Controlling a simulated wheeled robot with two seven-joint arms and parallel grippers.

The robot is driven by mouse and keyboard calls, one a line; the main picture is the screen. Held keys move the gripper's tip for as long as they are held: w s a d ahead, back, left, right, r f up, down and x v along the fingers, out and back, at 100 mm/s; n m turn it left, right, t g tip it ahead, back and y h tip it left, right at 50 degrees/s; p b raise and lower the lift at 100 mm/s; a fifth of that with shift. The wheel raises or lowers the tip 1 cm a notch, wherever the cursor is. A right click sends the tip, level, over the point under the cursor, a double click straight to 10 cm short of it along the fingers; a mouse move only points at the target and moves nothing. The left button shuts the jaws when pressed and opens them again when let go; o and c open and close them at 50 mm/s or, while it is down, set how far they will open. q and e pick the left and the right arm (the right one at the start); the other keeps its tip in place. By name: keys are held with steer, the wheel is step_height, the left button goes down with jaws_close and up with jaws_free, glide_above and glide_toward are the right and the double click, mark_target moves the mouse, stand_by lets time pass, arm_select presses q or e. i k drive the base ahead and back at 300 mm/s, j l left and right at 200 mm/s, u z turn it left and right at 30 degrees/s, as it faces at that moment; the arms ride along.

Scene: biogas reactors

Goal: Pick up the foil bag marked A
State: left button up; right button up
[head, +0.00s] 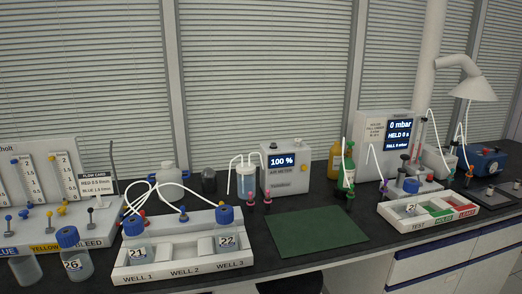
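I see no foil bag marked A in the head view. A bag could be outside the picture or hidden behind the equipment; I cannot tell. Neither of my grippers shows in this view.
A dark bench carries a white well rack (181,272) with bottles 21 (136,232) and 22 (226,228), a meter reading 100 % (286,172), a pressure unit (386,131) and a test tray (394,217). The green mat (316,231) is bare. Bottle 26 (72,254) stands front left.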

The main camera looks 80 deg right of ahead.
mark_target(487, 195)
steer(key=k+z, duration=0.2)
steer(key=z, duration=0.25)
steer(key=k+l+z, duration=0.2)
steer(key=z, duration=0.25)
steer(key=k+l+z, duration=0.15)
steer(key=z, duration=0.3)
steer(key=k+l+z, duration=0.15)
steer(key=z, duration=0.3)
steer(key=l+z, duration=0.45)
steer(key=k+l+z, duration=0.3)
steer(key=l, duration=1.6)
steer(key=i+l+z, duration=0.15)
steer(key=l+z, duration=0.2)
steer(key=l, duration=1.55)
